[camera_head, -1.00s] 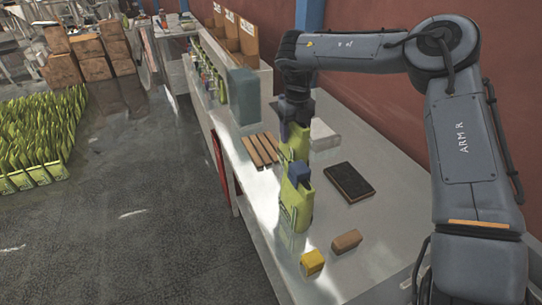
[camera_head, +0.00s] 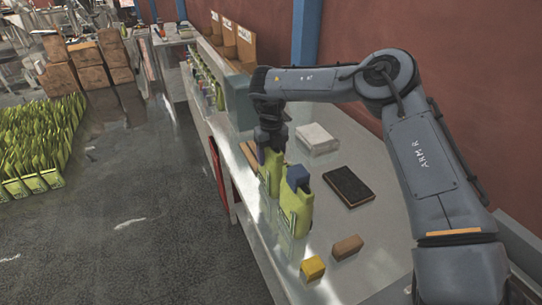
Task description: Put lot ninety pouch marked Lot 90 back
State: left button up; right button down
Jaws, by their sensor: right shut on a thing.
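My right gripper (camera_head: 268,152) points down over the near part of the bench and is shut on the top of a green pouch (camera_head: 272,180). A second green pouch with a blue block-like top (camera_head: 297,202) stands upright just to the right and nearer. The held pouch's lower part is beside this second pouch; I cannot tell whether they touch or whether the held one rests on anything. No lot marking is legible on either pouch. My left gripper is not in view.
On the bench (camera_head: 360,225) are a dark flat pad (camera_head: 348,187), a white box (camera_head: 317,139), a yellow block (camera_head: 312,268) and a brown block (camera_head: 347,247). Wooden slats lie partly hidden behind the gripper. A grey-green upright box (camera_head: 239,103) stands beyond. Many green pouches stand on the floor at left.

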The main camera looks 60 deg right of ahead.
jog(key=shift+f, duration=0.1)
jog(key=shift+c, duration=1)
grip_release()
jog(key=shift+r, duration=0.5)
notch_tip(320, 180, up, 11)
jog(key=shift+f+p, duration=0.1)
jog(key=shift+p, duration=1.1)
jog(key=shift+r, duration=0.25)
